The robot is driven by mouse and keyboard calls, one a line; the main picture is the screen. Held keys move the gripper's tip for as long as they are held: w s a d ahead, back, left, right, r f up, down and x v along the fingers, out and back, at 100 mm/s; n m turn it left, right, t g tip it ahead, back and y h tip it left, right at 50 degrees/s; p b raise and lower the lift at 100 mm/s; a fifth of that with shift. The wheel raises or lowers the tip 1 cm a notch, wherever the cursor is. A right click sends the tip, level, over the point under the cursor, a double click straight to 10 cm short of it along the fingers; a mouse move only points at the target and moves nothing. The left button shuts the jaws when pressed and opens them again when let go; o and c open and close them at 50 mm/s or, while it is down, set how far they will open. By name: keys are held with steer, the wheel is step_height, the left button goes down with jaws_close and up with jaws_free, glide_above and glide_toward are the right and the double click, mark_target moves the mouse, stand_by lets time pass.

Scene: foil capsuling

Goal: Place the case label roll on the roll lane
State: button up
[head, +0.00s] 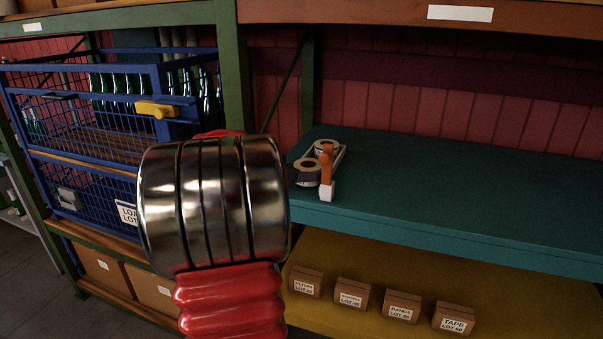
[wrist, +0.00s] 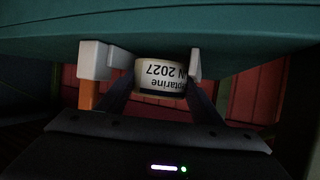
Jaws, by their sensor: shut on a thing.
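The case label roll (wrist: 161,77), pale with dark print, sits between the two dark fingers of my gripper (wrist: 161,92) in the wrist view, which shows the shelf upside down. My gripper is shut on it. White end pieces of the roll lane (wrist: 95,60) flank the roll. In the head view the roll lane (head: 341,158) is a pale rack with an orange post at the teal shelf's left end. A roll (head: 307,172) shows at its front left, left of the post, with a dark finger near it. Whether the held roll rests on the lane cannot be told.
The teal shelf (head: 450,200) is clear to the right. Several brown boxes (head: 402,306) stand on the yellow shelf below. A blue wire crate (head: 100,120) with green bottles is at left. My arm hides the middle.

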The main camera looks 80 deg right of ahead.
steer(key=shift+f, duration=0.25)
steer(key=o, duration=1.1)
steer(key=shift+f, duration=0.1)
steer(key=shift+c, duration=0.2)
steer(key=shift+o, duration=0.9)
steer(key=shift+r, duration=0.45)
steer(key=shift+w+a+r, duration=0.15)
steer(key=shift+r, duration=0.15)
steer(key=v, duration=1.1)
steer(key=shift+a+r, duration=0.25)
